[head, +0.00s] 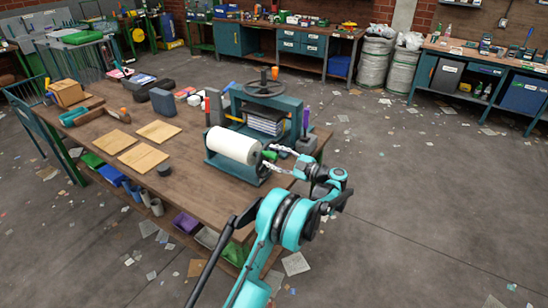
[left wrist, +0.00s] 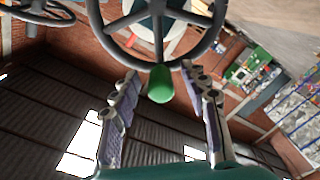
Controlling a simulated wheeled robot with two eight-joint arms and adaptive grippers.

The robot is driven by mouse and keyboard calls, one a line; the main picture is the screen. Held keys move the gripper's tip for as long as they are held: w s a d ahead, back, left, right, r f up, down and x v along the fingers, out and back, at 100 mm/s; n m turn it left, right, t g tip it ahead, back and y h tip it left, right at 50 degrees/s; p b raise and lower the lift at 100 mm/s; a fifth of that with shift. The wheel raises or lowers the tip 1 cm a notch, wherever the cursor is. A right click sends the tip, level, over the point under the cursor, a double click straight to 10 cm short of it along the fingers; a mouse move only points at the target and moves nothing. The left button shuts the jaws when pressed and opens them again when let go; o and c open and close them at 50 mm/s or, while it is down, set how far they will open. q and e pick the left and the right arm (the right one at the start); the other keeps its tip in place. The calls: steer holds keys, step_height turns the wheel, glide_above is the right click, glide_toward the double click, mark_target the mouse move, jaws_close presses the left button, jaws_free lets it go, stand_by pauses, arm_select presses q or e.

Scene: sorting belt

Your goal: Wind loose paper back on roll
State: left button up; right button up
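A white paper roll (head: 233,145) lies level in a teal stand (head: 228,170) near the table's right end. I cannot make out a loose paper end. A dark spoked wheel (left wrist: 112,36) with a green handle knob (left wrist: 160,84) is close in front of my left wrist camera. The green knob also shows at the roll's right end in the head view (head: 269,155). My left gripper (left wrist: 160,76) is open, one finger on each side of the knob, with gaps between. In the head view the left gripper (head: 277,158) reaches in from the right. My right gripper is not in view.
A teal press (head: 265,102) with a top wheel stands behind the roll. Paper scraps litter the floor.

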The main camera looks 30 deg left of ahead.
arm_select(q)
steer(key=s+d, duration=0.1)
steer(key=d, duration=1.1)
steer(key=shift+r, duration=0.1)
